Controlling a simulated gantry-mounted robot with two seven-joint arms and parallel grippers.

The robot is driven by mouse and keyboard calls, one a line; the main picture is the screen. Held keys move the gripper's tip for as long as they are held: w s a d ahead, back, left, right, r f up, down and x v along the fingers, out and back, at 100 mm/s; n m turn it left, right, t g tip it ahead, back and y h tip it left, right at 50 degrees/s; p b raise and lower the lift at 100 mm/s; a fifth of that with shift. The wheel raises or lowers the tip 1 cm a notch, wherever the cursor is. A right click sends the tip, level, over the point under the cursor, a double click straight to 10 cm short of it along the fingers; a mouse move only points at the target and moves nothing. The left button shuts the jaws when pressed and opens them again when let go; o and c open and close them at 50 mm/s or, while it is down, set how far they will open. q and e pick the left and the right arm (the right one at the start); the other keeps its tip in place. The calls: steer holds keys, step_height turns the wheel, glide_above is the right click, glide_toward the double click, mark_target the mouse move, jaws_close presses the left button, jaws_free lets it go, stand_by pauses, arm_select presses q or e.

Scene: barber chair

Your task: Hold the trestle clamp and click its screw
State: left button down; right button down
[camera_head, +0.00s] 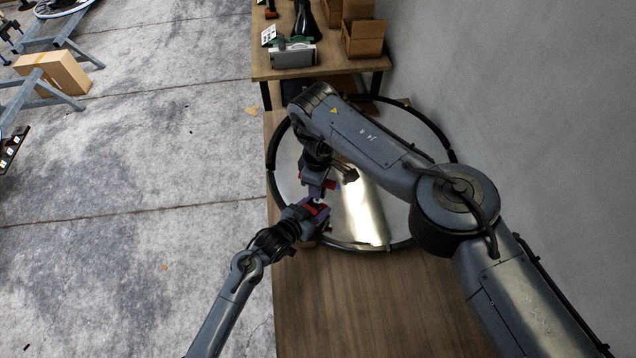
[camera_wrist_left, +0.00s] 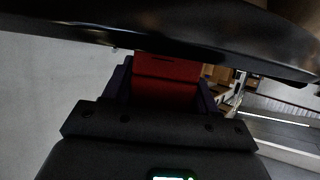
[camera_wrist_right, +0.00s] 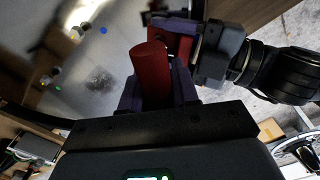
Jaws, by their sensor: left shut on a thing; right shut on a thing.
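The red trestle clamp (camera_head: 318,209) is at the left part of a round, black-rimmed, shiny disc. My left gripper (camera_head: 316,204) is shut on its blocky red body; in the left wrist view the red block (camera_wrist_left: 166,78) sits between my purple fingers. My right gripper (camera_wrist_right: 158,92) is shut on a red cylinder (camera_wrist_right: 151,72), which looks like the clamp's screw. The right wrist view also shows red clamp body (camera_wrist_right: 182,27) by my left gripper. The two grippers are close together. The fingers hide much of the clamp, and the screw's far end cannot be made out.
The disc's black rim (camera_head: 425,119) surrounds the grippers and crosses close above the left gripper in its wrist view. Wooden table (camera_head: 370,310) is bare in front. A bench (camera_head: 345,65) with boxes and tools stands behind; a wall is at right, open floor at left.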

steer(key=shift+f, duration=0.5)
stand_by(0.4)
steer(key=m, duration=0.4)
steer(key=shift+m, duration=0.3)
steer(key=m, duration=0.2)
steer(key=shift+m, duration=0.4)
steer(key=n, duration=0.3)
steer(key=shift+r, duration=0.1)
steer(key=shift+w+r+n, duration=0.1)
steer(key=shift+r+n, duration=0.2)
steer(key=shift+r, duration=2.1)
